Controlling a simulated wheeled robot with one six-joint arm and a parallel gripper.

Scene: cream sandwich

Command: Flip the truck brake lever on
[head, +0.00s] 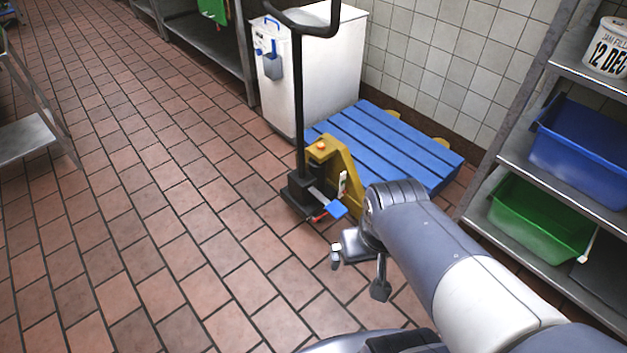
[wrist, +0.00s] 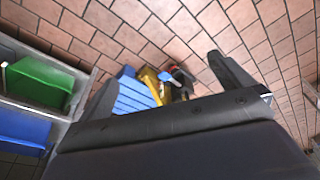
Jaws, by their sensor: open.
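The pallet truck (head: 341,163) has a yellow body and a tall black handle and stands ahead of my arm. Low on its base are a blue pedal (head: 337,208) and a small red lever (head: 319,217); I cannot tell for sure which is the brake lever. In the wrist view the truck (wrist: 150,82) and its blue pedal (wrist: 165,77) show small, between my fingers. My gripper (head: 358,273) is open and empty, in front of the truck and apart from it. Its two fingers also show in the wrist view (wrist: 163,68).
A white bin (head: 330,70) stands behind the handle. A metal shelf at right holds a blue tub (head: 580,150) and a green tub (head: 540,220).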

